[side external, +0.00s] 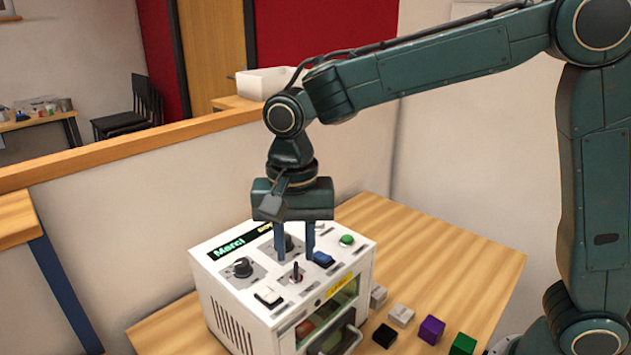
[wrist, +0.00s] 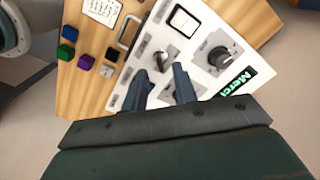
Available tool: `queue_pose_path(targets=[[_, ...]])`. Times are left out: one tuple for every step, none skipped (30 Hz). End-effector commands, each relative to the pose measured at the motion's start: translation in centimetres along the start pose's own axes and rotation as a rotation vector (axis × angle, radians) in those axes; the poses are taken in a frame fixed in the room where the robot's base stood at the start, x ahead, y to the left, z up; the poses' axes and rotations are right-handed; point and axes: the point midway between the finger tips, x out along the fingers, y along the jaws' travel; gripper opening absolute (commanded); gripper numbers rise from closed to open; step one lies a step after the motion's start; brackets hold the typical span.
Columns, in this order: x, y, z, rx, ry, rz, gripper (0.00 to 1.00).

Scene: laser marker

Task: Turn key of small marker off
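The small marker is a white box (side external: 240,302) on the wooden table, with a control panel on top; part of its panel shows in the wrist view (wrist: 200,80). Its key (side external: 296,272) stands in a switch on a light plate near the middle of the panel; it also shows in the wrist view (wrist: 161,61). My gripper (side external: 295,254) points down over the panel, just behind the key in the side view. Its two fingers are apart with nothing between them (wrist: 160,82). In the wrist view the key lies just beyond the fingertips.
Around the key are a black knob (side external: 243,268), a white rocker switch (side external: 268,298), a blue button (side external: 323,259) and a green button (side external: 347,240). A second knob is partly behind a finger. Black, purple (side external: 431,330), green and grey blocks lie beside the box.

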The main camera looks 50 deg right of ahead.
Motion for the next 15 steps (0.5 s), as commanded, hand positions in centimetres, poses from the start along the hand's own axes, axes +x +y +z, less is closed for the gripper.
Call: queue_pose_path(targets=[[0.7, 0.0, 0.0, 0.0, -0.001, 0.003, 0.28], [1.1, 0.0, 0.0, 0.0, -0.001, 0.004, 0.28], [1.5, 0.0, 0.0, 0.0, -0.001, 0.002, 0.28], [1.7, 0.0, 0.0, 0.0, 0.0, 0.001, 0.28], [2.0, 0.0, 0.0, 0.0, -0.001, 0.002, 0.28], [2.2, 0.0, 0.0, 0.0, 0.0, 0.001, 0.28], [2.4, 0.0, 0.0, 0.0, 0.0, 0.001, 0.28], [2.6, 0.0, 0.0, 0.0, 0.0, 0.001, 0.28], [2.7, 0.0, 0.0, 0.0, 0.0, 0.001, 0.28], [2.8, 0.0, 0.0, 0.0, 0.0, 0.001, 0.28], [2.9, 0.0, 0.0, 0.0, 0.0, 0.001, 0.28], [2.9, 0.0, 0.0, 0.0, 0.0, 0.0, 0.28], [3.0, 0.0, 0.0, 0.0, 0.0, 0.0, 0.28], [3.0, 0.0, 0.0, 0.0, 0.0, 0.0, 0.28], [3.0, 0.0, 0.0, 0.0, 0.0, 0.0, 0.28]])
